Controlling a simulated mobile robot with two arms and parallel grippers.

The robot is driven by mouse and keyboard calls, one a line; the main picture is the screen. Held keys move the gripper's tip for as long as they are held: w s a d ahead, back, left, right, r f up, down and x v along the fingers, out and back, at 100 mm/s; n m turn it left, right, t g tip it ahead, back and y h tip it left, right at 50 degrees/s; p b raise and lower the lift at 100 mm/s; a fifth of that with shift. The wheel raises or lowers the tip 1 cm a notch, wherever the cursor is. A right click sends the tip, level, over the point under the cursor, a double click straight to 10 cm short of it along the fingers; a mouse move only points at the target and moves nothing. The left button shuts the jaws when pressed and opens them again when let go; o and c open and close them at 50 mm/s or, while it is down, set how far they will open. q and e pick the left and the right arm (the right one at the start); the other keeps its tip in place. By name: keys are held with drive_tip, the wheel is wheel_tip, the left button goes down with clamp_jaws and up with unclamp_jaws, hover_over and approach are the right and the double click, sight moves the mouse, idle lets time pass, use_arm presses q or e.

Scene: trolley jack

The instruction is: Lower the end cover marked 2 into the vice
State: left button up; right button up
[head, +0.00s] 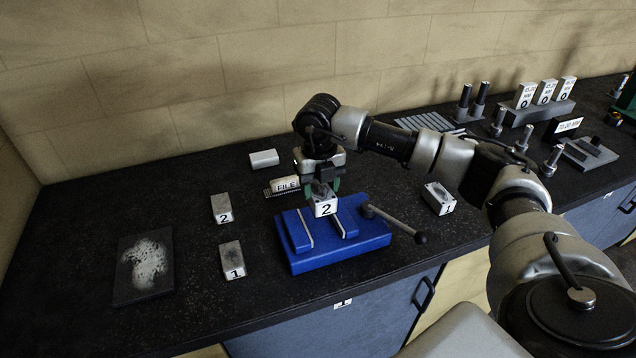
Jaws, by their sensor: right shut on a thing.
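The end cover marked 2 (325,208) is a small light block with a black 2 on its front face. My right gripper (321,188) is shut on it from above. The blue vice (338,256) stands on the dark bench with its handle to the right. The cover is over the vice, at the gap between its jaws in this view; I cannot tell whether it touches them. Another grey block marked 2 (221,209) lies left of the vice. My left gripper is not in view.
Blocks marked 1 lie left (232,261) and right (440,199) of the vice. A dark plate (144,268) is at left. Posts and gauge blocks (545,93) stand at back right.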

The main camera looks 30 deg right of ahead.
drive_tip(key=shift+w, duration=0.15)
drive_tip(key=shift+w+f, duration=0.15)
drive_tip(key=shift+f, duration=0.05)
drive_tip(key=shift+f+b, duration=0.75)
drive_tip(key=shift+b, duration=0.05)
drive_tip(key=shift+f, duration=0.3)
drive_tip(key=shift+f+b, duration=1.2)
drive_tip(key=shift+f, duration=0.1)
use_arm(q)
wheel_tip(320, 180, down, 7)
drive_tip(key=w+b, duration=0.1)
drive_tip(key=b, duration=0.2)
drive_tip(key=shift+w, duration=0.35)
use_arm(e)
drive_tip(key=shift+f, duration=1.85)
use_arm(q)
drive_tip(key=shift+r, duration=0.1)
use_arm(e)
drive_tip(key=o, duration=1.4)
